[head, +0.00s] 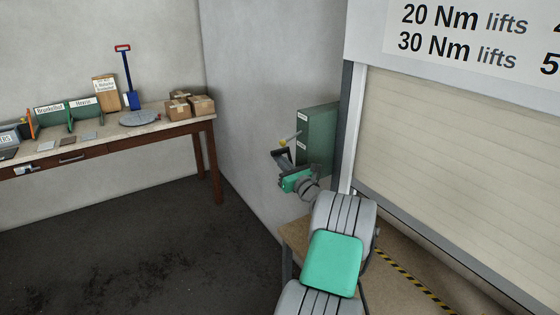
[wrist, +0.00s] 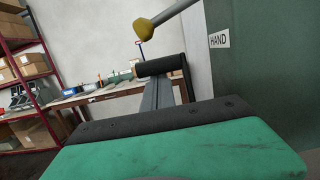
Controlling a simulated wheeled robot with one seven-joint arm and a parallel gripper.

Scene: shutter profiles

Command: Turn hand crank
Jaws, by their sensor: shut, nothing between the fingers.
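A green box (head: 318,135) is fixed to the wall left of the shutter; its side also fills the right of the wrist view (wrist: 265,70). A black cylindrical crank handle (wrist: 158,66) lies crosswise ahead of my gripper in the wrist view. In the head view, my gripper (head: 279,166) is beside the box's left side, near dark crank parts. The gripper is shut with nothing held. Grey bars stand just below the handle in the wrist view; whether the fingers touch the handle I cannot tell. The crank's mounting is hidden.
A lever with a yellow knob (wrist: 143,29) points down left above the handle, near a HAND label (wrist: 219,39). The closed shutter (head: 450,160) is at right. A workbench (head: 100,140) with boxes and tools stands at left. The floor (head: 130,245) before it is clear.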

